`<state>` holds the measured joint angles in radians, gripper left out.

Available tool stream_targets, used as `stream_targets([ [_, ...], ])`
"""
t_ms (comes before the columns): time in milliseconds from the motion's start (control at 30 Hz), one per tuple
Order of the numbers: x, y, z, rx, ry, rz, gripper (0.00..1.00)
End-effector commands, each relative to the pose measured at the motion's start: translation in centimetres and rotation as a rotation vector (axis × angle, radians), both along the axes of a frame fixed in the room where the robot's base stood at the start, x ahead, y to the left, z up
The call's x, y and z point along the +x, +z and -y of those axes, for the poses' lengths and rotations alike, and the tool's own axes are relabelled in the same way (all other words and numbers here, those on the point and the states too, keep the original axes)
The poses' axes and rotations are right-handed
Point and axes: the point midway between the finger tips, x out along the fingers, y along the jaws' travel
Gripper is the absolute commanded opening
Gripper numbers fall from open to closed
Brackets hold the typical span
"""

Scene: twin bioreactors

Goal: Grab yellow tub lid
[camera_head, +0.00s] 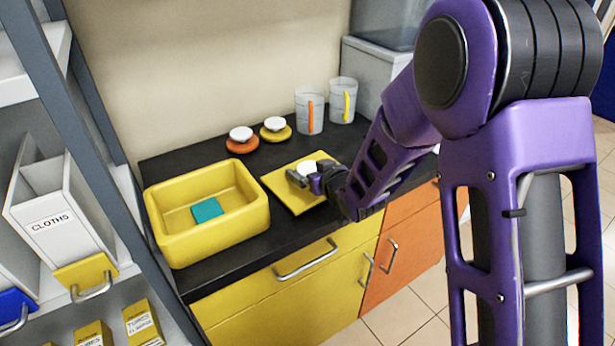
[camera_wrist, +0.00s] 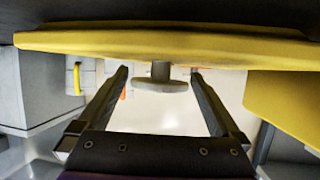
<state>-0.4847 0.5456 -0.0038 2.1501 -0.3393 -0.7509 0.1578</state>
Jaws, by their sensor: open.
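The yellow tub lid (camera_head: 290,198) is a flat square plate lying on the dark counter, right of the yellow tub (camera_head: 180,240). It has a pale round knob (camera_head: 308,167) on top. My gripper (camera_head: 307,181) is low over the lid at the knob, partly hiding it. In the wrist view, the lid (camera_wrist: 160,42) spans the top and its knob (camera_wrist: 161,84) projects from it on a short stem. The open fingers of my gripper (camera_wrist: 160,73) lie on either side of the knob, with narrow gaps seen between. The knob is not gripped.
A teal block (camera_head: 208,210) lies in the tub. Behind the lid are an orange round lid (camera_head: 241,144) and a yellow round lid (camera_head: 276,133), each with a white knob. Two clear jugs (camera_head: 310,112) (camera_head: 342,100) stand at the back right. A shelf rack fills the left.

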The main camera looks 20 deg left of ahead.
Motion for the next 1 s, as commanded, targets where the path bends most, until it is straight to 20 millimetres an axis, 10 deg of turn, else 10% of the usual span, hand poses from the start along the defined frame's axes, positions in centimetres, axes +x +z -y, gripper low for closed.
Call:
stream_targets([
  [133, 0.0, 0.0, 0.0, 0.000, 0.000, 0.000, 0.96],
  [600, 0.0, 0.1, 0.0, 0.000, -0.001, 0.001, 0.16],
  [1000, 0.1, 2.8, 0.1, 0.003, -0.002, 0.004, 0.16],
])
